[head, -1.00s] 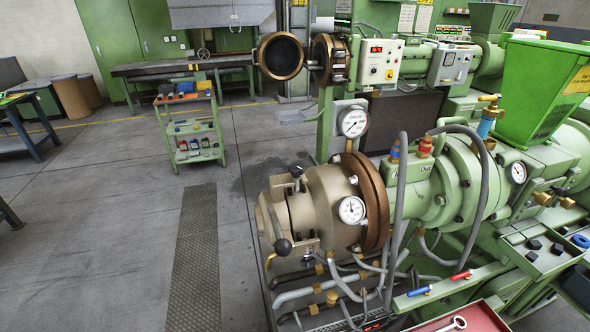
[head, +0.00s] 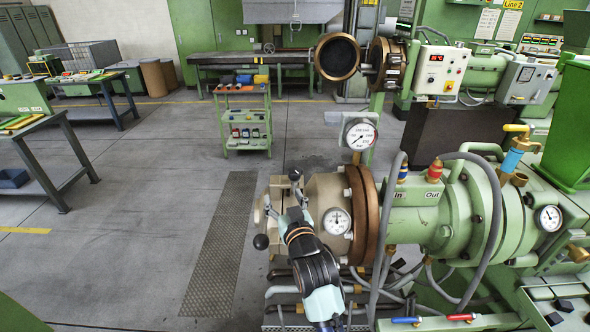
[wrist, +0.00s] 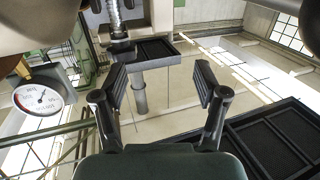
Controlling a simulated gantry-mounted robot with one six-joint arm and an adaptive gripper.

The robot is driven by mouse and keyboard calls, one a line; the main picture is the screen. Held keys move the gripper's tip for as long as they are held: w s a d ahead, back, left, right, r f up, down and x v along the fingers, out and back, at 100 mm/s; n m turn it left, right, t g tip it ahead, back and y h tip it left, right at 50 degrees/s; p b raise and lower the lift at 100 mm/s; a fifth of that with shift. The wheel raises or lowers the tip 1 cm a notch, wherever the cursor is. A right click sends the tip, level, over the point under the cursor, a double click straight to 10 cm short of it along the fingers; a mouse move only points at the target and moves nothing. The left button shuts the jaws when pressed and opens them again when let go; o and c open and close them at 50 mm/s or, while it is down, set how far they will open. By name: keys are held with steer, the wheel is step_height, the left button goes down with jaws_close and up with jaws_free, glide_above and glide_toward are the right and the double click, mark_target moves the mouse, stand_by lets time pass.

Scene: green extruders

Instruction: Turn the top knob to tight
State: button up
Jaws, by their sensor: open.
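The top knob (head: 295,174) is a small black knob at the upper edge of the beige extruder head (head: 325,190) in the head view. My gripper (head: 287,202) is in front of the head, just below this knob, with its fingers pointing up. In the wrist view my gripper (wrist: 160,84) is open, with nothing between its pads. A threaded metal rod (wrist: 115,14) with a dark block shows beyond the left finger; I cannot tell whether it belongs to the top knob. Contact with the knob cannot be made out.
A second black ball knob (head: 260,241) is at the lower left of the head. A pressure gauge (head: 337,221) and a brown flange (head: 370,215) are close on the right. Hoses run below.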

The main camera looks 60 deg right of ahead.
mark_target(296, 178)
steer(key=shift+m+g+h, duration=0.3)
steer(key=shift+m+h, duration=0.1)
steer(key=shift+h, duration=0.2)
steer(key=s+d, duration=0.1)
steer(key=d, duration=0.2)
steer(key=s+d, duration=0.1)
steer(key=d, duration=0.1)
steer(key=shift+s+r, duration=0.35)
steer(key=shift+r, duration=0.05)
steer(key=b+x, duration=0.1)
steer(key=x, duration=0.6)
steer(key=shift+w+d, duration=0.2)
steer(key=shift+w, duration=0.1)
steer(key=c, duration=1.2)
